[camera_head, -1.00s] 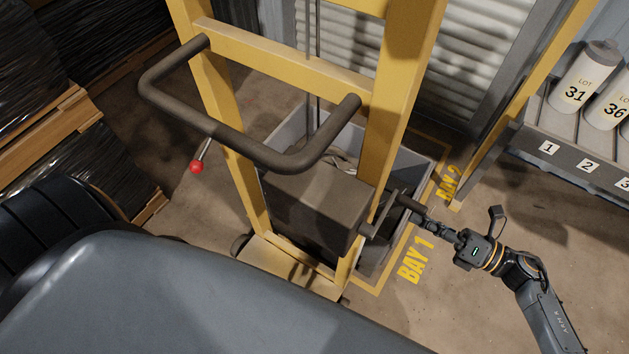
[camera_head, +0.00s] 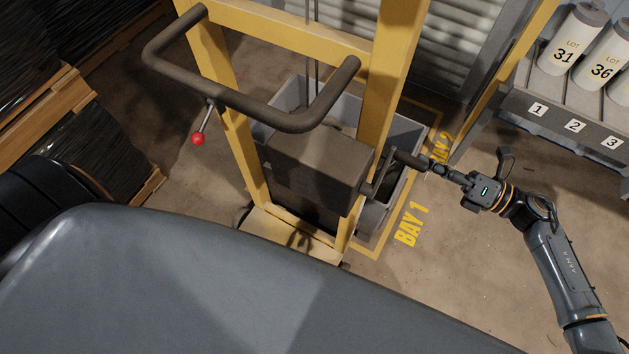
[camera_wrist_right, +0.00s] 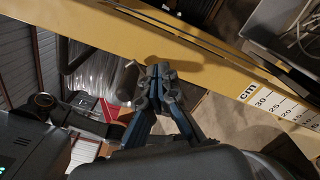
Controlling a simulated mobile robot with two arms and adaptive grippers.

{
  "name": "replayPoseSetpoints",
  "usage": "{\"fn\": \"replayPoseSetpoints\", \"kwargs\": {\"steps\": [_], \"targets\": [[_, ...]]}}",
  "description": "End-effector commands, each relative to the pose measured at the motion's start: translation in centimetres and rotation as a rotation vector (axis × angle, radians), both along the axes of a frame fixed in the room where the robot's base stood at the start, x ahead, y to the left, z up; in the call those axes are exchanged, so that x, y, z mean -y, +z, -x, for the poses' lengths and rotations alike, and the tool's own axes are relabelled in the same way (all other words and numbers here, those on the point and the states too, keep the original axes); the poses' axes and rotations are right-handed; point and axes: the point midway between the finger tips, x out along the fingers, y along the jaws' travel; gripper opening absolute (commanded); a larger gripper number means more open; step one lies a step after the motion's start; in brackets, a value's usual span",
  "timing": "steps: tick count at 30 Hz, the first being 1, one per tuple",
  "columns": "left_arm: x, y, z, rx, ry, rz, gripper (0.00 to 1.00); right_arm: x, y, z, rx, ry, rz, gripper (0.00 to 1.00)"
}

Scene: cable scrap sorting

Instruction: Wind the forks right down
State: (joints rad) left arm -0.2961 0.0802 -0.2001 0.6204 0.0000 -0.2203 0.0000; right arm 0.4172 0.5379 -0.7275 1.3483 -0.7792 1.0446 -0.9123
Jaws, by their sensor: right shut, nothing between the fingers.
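The yellow lift mast (camera_head: 393,75) stands in the middle of the head view, with a dark winch box (camera_head: 318,160) low between its posts. A crank (camera_head: 383,172) sits on the box's right side, its dark grip (camera_head: 408,158) pointing right. My right gripper (camera_head: 440,167) is at the outer end of that grip; whether they touch I cannot tell. In the wrist view the same gripper (camera_wrist_right: 156,82) has its fingertips together with nothing seen between them, beside the yellow mast. The forks are hidden behind the box and mast. My left gripper is not in view.
A grey crate (camera_head: 407,130) stands behind the mast, by the yellow BAY 1 marking (camera_head: 410,225). A rack (camera_head: 560,110) with numbered white canisters is at right. Wrapped pallets (camera_head: 45,120) are at left. A centimetre scale (camera_wrist_right: 275,105) shows in the wrist view.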

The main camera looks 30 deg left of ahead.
Motion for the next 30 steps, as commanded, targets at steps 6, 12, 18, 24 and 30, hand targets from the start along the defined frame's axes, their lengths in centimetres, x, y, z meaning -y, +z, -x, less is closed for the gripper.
{"fn": "replayPoseSetpoints", "kwargs": {"steps": [6, 12, 18, 24, 30], "targets": [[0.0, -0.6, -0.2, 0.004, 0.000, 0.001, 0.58, 0.4, -0.4, -0.2, -0.001, 0.000, 0.003, 0.00], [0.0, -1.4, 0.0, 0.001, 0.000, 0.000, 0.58, 2.6, -0.6, 0.0, -0.001, 0.000, 0.004, 0.00], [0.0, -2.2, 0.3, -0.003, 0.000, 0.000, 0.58, 5.0, -0.6, 0.2, -0.002, 0.000, 0.004, 0.00], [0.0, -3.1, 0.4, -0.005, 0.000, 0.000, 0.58, 7.2, -0.6, 0.4, -0.001, 0.001, 0.003, 0.00], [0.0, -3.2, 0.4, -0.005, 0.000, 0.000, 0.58, 8.1, -0.3, 0.4, -0.001, 0.002, 0.001, 0.00]]}}
